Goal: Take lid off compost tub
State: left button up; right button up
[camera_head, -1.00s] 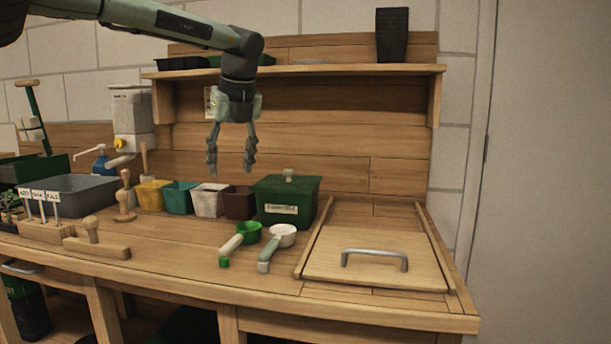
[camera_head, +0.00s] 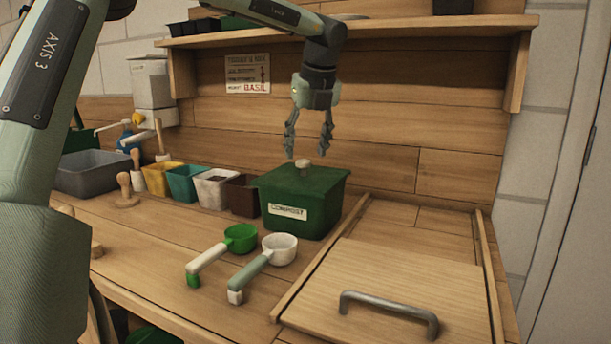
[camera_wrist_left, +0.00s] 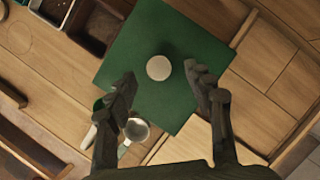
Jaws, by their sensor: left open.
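The green compost tub (camera_head: 291,216) with a white "COMPOST" label stands on the bench, its green lid (camera_head: 318,183) on top. The lid has a small round pale knob (camera_head: 303,164). My left gripper (camera_head: 307,155) is open, pointing down just above the lid with its fingers either side of the knob's line. In the left wrist view the knob (camera_wrist_left: 159,68) shows ahead of and between the open fingertips (camera_wrist_left: 160,80), and the lid (camera_wrist_left: 185,105) fills the middle. I cannot tell that the fingers touch anything. My right gripper is not in view.
A green scoop (camera_head: 240,238) and a white scoop (camera_head: 279,248) lie in front of the tub. A wooden board with a metal handle (camera_head: 389,309) is to the right. Small coloured pots (camera_head: 184,184) stand left of the tub. A shelf (camera_head: 400,30) runs above.

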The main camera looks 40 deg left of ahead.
aim_at(303, 160)
pick_arm(q)
jog(key=x, duration=0.4)
jog(key=shift+s, duration=0.1)
jog(key=shift+a+f, duration=0.1)
jog(key=shift+f, duration=0.05)
grip_shut()
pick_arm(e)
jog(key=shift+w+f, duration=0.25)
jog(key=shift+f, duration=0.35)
